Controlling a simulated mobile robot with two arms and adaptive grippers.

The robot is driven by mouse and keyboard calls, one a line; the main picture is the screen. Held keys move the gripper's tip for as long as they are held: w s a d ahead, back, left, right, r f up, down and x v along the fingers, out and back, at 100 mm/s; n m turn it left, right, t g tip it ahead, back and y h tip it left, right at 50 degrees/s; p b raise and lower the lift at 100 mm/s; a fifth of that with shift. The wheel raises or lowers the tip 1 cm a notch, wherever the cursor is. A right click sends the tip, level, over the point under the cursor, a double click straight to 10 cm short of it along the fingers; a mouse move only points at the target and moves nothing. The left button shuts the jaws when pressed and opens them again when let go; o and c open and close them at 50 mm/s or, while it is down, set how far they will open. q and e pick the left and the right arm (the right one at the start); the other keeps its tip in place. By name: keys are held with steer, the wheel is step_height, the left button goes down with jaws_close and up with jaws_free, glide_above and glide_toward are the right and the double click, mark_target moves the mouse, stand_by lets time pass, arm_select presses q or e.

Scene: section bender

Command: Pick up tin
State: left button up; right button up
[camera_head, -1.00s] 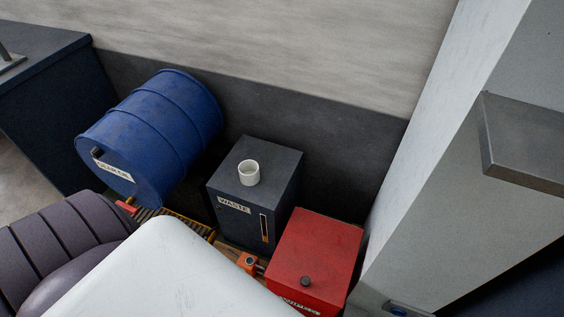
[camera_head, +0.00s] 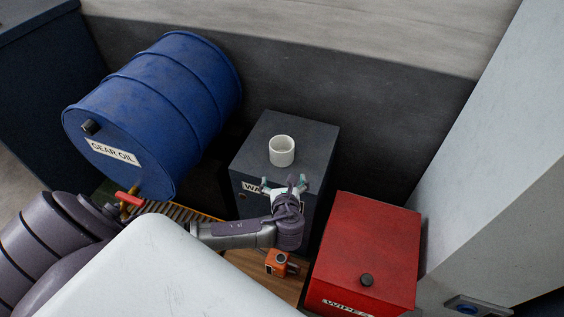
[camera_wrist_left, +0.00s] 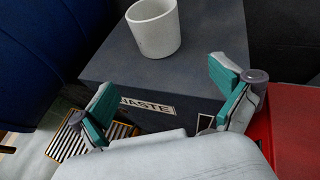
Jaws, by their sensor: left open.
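The tin is a white, open-topped cup shape (camera_head: 282,151) standing upright on top of the dark grey waste box (camera_head: 268,128). In the left wrist view the tin (camera_wrist_left: 154,30) stands near the top edge of the picture, ahead of the fingers. My left gripper (camera_head: 284,186) is in front of the box, at about the height of its label, and partly covers that label. In the left wrist view the left gripper (camera_wrist_left: 168,90) has its teal-padded fingers spread wide with nothing between them. The tin is apart from the fingers. My right gripper is not in view.
A blue gear oil drum (camera_head: 165,95) lies on its side left of the box. A red wipes box (camera_head: 368,245) stands at the right, with a small orange object (camera_head: 277,262) beside it. A dark wall is behind. The box top around the tin is clear.

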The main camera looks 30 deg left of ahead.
mark_target(282, 160)
arm_select(q)
steer(key=shift+m, duration=0.3)
steer(key=b+x, duration=0.1)
steer(key=x, duration=0.1)
steer(key=r+x, duration=0.1)
steer(key=x, duration=0.2)
steer(key=b+x, duration=0.1)
steer(key=x, duration=0.2)
steer(key=shift+w+a+r+b, duration=0.1)
steer(key=shift+w+a+b, duration=0.1)
steer(key=shift+w+b, duration=0.15)
steer(key=shift+w+a, duration=0.2)
steer(key=shift+w, duration=0.1)
steer(key=b+x, duration=0.2)
steer(key=x, duration=0.1)
steer(key=shift+w+a, duration=0.25)
steer(key=shift+w, duration=0.1)
steer(key=shift+w+a, duration=0.25)
steer(key=shift+w, duration=0.1)
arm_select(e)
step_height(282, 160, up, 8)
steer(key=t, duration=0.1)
